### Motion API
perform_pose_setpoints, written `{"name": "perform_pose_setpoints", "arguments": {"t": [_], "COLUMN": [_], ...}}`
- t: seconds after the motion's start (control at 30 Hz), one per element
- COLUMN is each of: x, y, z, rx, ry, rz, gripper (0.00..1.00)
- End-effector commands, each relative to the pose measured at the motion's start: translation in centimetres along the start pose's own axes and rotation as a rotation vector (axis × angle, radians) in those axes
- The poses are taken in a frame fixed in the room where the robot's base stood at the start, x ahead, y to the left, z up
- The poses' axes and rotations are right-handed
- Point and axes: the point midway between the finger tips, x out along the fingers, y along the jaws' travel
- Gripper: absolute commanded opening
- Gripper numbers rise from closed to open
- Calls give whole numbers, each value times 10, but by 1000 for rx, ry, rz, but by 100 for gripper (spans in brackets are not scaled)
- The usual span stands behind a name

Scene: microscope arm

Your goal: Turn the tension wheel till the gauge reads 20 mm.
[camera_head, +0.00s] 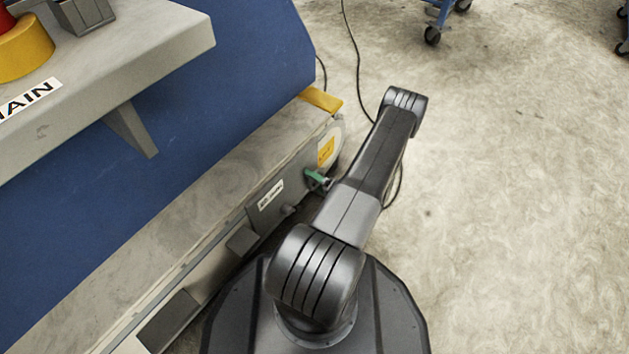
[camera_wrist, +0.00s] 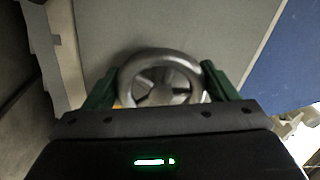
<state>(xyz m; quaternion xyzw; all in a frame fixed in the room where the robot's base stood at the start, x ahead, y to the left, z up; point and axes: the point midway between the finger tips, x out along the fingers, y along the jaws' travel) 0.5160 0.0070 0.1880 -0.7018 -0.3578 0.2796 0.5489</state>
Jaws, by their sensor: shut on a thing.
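The tension wheel (camera_wrist: 160,54) is a grey metal handwheel with a thick round rim and spokes. It stands in the middle of the wrist view. My gripper (camera_wrist: 160,72) has one green finger on each side of the rim and is shut on the wheel. In the head view my gripper (camera_head: 318,180) shows only as a small green part low at the end of the machine, beside my arm. The wheel cannot be made out there. I cannot pick out a gauge or any reading in either view.
A blue machine (camera_head: 225,90) with a grey shelf (camera_head: 130,50) fills the left. A low grey housing carries a small white label (camera_head: 271,195). A yellow label (camera_head: 326,151) is near its far end. A black cable crosses the floor (camera_head: 520,180), which is open at right.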

Motion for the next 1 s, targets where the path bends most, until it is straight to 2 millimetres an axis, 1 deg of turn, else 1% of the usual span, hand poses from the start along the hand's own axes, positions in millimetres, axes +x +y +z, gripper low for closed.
{"name": "perform_pose_setpoints", "arguments": {"t": [0.3,0.73,0.77,0.83,0.87,1.0], "x": [-1,-1,-1,-1,0,0], "y": [1,1,1,1,1,1], "z": [0,1,1,0,0,0], "rx": [-78,-85,-85,-85,-85,-85], "ry": [0,0,0,0,0,0], "rz": [1,1,1,1,1,1], "gripper": [57,57,84,97,100,100]}}
